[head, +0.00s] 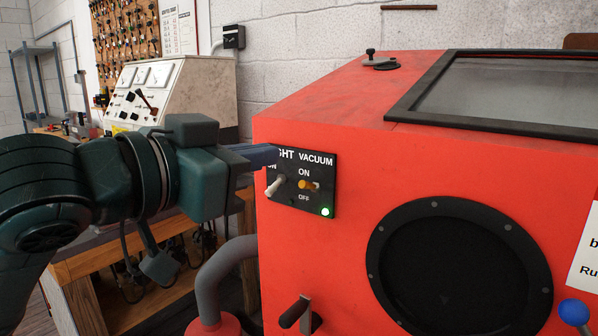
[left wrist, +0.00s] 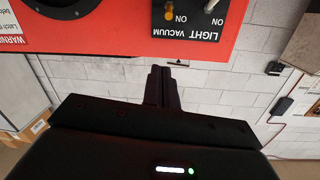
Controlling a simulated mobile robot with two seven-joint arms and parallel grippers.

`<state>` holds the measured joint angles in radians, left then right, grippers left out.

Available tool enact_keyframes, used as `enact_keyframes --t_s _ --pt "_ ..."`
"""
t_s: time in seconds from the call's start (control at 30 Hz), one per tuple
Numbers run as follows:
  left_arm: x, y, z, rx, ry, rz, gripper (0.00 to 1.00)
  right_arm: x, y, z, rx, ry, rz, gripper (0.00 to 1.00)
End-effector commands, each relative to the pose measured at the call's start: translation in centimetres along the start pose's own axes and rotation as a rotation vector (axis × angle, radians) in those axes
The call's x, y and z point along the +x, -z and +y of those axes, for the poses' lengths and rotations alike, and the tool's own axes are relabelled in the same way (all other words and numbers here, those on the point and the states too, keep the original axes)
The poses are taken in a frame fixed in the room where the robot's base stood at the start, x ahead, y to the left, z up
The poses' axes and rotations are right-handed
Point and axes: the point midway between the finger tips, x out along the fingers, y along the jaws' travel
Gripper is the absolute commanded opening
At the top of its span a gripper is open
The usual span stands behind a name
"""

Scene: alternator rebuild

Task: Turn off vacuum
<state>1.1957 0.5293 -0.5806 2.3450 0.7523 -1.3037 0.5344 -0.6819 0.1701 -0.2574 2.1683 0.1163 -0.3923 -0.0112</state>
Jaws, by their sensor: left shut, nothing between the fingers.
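The black switch panel (head: 290,200) is on the front of the red cabinet, with LIGHT and VACUUM labels. The orange-tipped VACUUM toggle (head: 305,185) sits between its ON and OFF marks; I cannot tell for sure which way it is thrown. A pale LIGHT toggle (head: 276,186) is left of it, and a green lamp (head: 325,211) is lit below. My left gripper (head: 268,155) is shut and empty, at the panel's upper left edge, covering part of the LIGHT label. In the left wrist view its fingers (left wrist: 161,76) point toward the upside-down panel, apart from the orange toggle (left wrist: 169,15).
The red cabinet (head: 345,120) has a dark window on its sloped top and a round black port (head: 460,262) in front. A grey hose (head: 222,268) and a black handle (head: 297,313) are below the panel. A test bench unit (head: 175,90) stands behind my arm.

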Motion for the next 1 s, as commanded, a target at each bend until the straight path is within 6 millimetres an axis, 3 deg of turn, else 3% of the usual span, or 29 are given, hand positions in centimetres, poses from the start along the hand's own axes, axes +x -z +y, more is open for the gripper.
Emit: enact_keyframes --t_s 0.17,0.33,0.77,1.0 --pt "0.1 0.0 0.0 -0.001 0.000 0.000 0.00 -0.1 -0.1 -0.1 0.000 0.001 -0.002 0.36" --pt "1.5 0.0 -0.1 -0.003 -0.001 -0.001 0.00 -0.1 0.1 -0.1 -0.001 0.001 -0.002 0.36" --pt "10.2 0.1 0.0 -0.003 -0.001 -0.002 0.00 -0.5 0.7 0.0 -0.017 -0.005 -0.005 0.36" --pt "9.0 -3.2 -0.1 -0.001 0.001 -0.002 0.00 -0.2 0.3 0.1 -0.017 -0.003 -0.006 0.36"
